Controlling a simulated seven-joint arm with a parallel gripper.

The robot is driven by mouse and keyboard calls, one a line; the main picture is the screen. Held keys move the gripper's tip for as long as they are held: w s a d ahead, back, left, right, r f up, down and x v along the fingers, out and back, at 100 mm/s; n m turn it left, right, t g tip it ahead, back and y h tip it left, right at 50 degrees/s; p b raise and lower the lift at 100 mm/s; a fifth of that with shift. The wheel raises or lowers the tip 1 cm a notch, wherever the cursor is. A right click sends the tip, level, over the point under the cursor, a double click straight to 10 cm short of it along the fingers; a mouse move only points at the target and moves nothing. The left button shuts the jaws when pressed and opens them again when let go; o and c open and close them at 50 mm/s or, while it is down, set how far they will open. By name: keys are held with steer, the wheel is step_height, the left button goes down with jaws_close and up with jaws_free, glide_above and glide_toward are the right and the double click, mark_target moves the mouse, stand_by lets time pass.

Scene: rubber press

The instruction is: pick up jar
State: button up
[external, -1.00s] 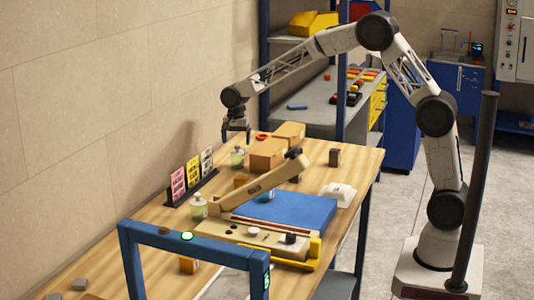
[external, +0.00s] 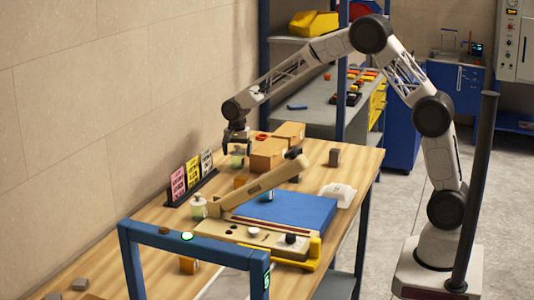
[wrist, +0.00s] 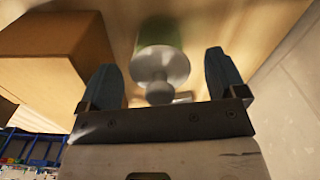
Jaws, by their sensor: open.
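A small jar with a pale green body and a light lid with a knob stands on the wooden table in the external view (external: 237,161). In the wrist view the jar's lid (wrist: 162,66) lies between the two fingers, its green body beyond it. My gripper (external: 237,149) is right above and around the top of this jar, fingers pointing down. In the wrist view my gripper (wrist: 168,80) is open, with gaps between the fingers and the lid. A second similar jar (external: 198,207) stands nearer the camera, beside the sealing press.
Cardboard boxes (external: 268,154) stand close beside the jar; one fills the upper left of the wrist view (wrist: 50,60). A card rack (external: 191,178) stands near the wall. The press with a blue bed (external: 290,212) and raised tan arm (external: 260,187) is in front.

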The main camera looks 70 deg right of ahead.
jaws_close()
stand_by(0.6)
steer(key=shift+r, duration=5)
